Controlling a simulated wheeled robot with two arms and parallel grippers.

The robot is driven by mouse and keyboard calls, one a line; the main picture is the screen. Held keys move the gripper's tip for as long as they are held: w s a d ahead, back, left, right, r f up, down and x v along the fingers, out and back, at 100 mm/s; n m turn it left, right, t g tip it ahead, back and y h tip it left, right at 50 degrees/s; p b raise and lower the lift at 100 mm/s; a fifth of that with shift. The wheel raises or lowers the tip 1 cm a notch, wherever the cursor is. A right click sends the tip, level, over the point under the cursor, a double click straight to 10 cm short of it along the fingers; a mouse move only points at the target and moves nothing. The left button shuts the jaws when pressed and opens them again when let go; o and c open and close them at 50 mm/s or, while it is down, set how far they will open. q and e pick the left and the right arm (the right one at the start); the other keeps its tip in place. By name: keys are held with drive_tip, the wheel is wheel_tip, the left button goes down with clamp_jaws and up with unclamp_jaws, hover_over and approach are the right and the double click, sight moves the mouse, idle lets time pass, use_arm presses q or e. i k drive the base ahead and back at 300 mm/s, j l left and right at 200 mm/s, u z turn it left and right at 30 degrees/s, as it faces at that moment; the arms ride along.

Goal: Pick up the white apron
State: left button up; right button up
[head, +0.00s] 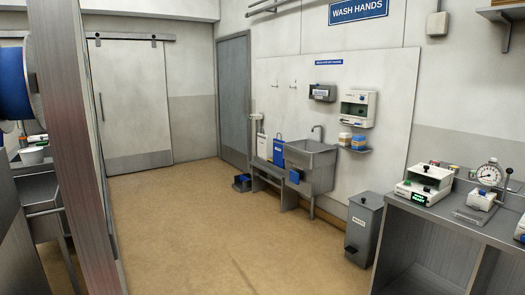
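I cannot make out a white apron anywhere in the head view. Two small hooks (293,85) on the pale wall panel show nothing hanging from them. Neither of my grippers is in view. The area behind the metal post at the left is partly hidden.
A metal post (75,150) stands close at left, beside a blue roll (14,84). A steel sink (310,160), a grey bin (363,228) and a steel counter (440,207) with instruments line the right. Open brown floor (190,225) leads to a sliding door (133,105).

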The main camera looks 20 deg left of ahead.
sight(261, 139)
drive_tip(key=i+u, duration=0.2)
drive_tip(key=i, duration=4.3)
drive_tip(key=i+u, duration=0.15)
drive_tip(key=i, duration=0.5)
drive_tip(key=i+l+u, duration=0.15)
drive_tip(key=i, duration=0.45)
drive_tip(key=i+l+u, duration=0.15)
drive_tip(key=i, duration=0.5)
drive_tip(key=i+j, duration=0.1)
drive_tip(key=j+z, duration=0.25)
drive_tip(key=j, duration=0.55)
drive_tip(key=j+z, duration=0.25)
drive_tip(key=j, duration=0.6)
drive_tip(key=z, duration=0.35)
drive_tip(key=i+j+z, duration=0.1)
drive_tip(key=z, duration=0.3)
drive_tip(key=j+z, duration=0.25)
drive_tip(key=z, duration=0.15)
drive_tip(key=i+j+z, duration=0.1)
drive_tip(key=j+z, duration=0.15)
drive_tip(key=z, duration=0.15)
